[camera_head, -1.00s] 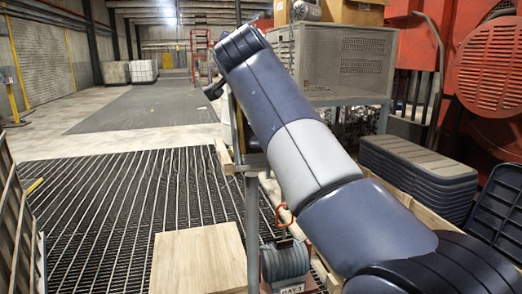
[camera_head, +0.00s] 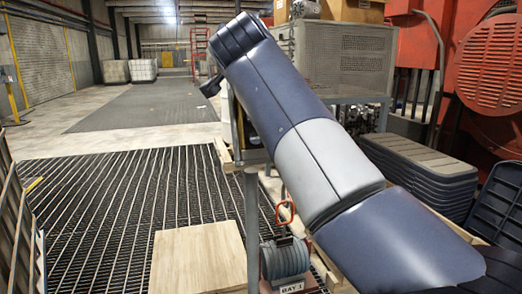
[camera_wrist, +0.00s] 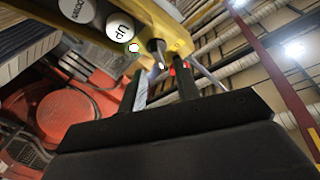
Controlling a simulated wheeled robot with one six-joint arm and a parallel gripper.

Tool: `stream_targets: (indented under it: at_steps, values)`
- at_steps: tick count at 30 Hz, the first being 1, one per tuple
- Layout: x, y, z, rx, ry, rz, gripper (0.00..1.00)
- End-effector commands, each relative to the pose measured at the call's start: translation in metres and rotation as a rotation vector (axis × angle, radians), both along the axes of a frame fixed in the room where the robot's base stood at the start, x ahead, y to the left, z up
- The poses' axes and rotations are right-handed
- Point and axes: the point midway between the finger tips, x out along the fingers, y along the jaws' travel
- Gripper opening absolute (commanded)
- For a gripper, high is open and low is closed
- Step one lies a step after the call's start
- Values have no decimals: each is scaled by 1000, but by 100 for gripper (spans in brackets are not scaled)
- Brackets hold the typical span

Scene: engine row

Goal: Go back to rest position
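My arm (camera_head: 310,150) reaches up and to the left across the head view, its links blue and grey. My gripper (camera_wrist: 162,82) shows in the wrist view with its two dark fingers apart and a gap between them. I see nothing held in the gap. A yellow control box (camera_wrist: 172,22) with round white buttons, one marked UP, is just beyond the fingertips. I cannot tell whether the fingers touch it. In the head view the gripper is mostly hidden behind my arm.
A cable reel (camera_head: 286,260) labelled BAY 1 and a grey post (camera_head: 252,225) stand below the arm. A wooden board (camera_head: 198,258) lies at the front. Stacked dark crates (camera_head: 418,172) and red machinery (camera_head: 490,70) are to the right. The grated floor (camera_head: 110,200) at left is clear.

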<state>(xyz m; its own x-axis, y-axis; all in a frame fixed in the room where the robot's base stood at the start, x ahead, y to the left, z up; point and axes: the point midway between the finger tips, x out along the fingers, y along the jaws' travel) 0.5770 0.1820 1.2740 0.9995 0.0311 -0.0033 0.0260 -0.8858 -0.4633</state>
Motion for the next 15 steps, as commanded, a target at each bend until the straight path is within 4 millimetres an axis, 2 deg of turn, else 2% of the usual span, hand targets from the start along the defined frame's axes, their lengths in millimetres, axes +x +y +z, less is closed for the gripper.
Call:
stream_targets:
  at_steps: [1, 11, 12, 15]
  values:
    - [-11, 0, -1, 2, -2, 4, 31]
    - [-71, -2, -1, 2, -2, 4, 31]
    - [-57, -1, -1, -2, 3, -2, 31]
    - [-36, -1, 0, -1, 3, -3, 31]
